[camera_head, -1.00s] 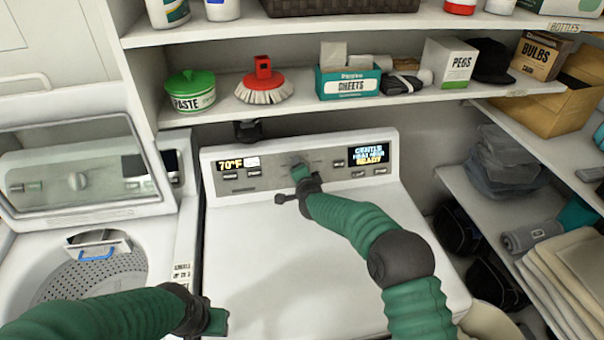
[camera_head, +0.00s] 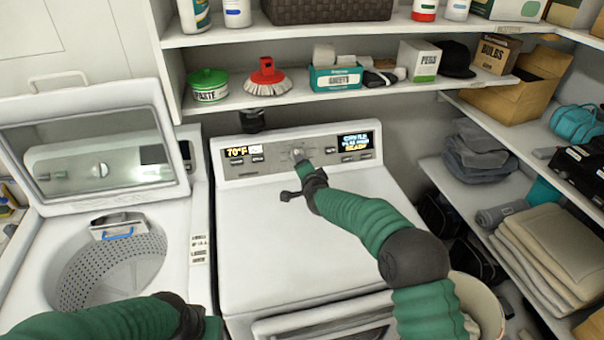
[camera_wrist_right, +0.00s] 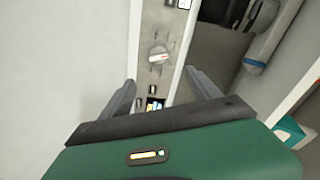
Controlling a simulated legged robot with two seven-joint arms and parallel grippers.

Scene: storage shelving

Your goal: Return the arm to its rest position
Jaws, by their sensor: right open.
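My right arm (camera_head: 365,215) reaches over the white dryer (camera_head: 290,240) toward its control panel (camera_head: 340,150). My right gripper (camera_head: 305,172) is near the panel's round knob (camera_head: 297,154). In the right wrist view the two fingers (camera_wrist_right: 160,98) stand apart with nothing between them, and the knob (camera_wrist_right: 159,54) shows beyond them, apart from the fingers. My left gripper (camera_head: 205,325) is low at the left, by the front of the washer, partly cut off by the picture edge; its fingers cannot be made out.
The open-lidded washer (camera_head: 35,260) stands left of the dryer. A shelf (camera_head: 300,98) above the panel holds a green tub (camera_head: 209,86), a red brush (camera_head: 267,78) and boxes. Side shelves with folded towels (camera_head: 550,245) are at the right. The dryer top is clear.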

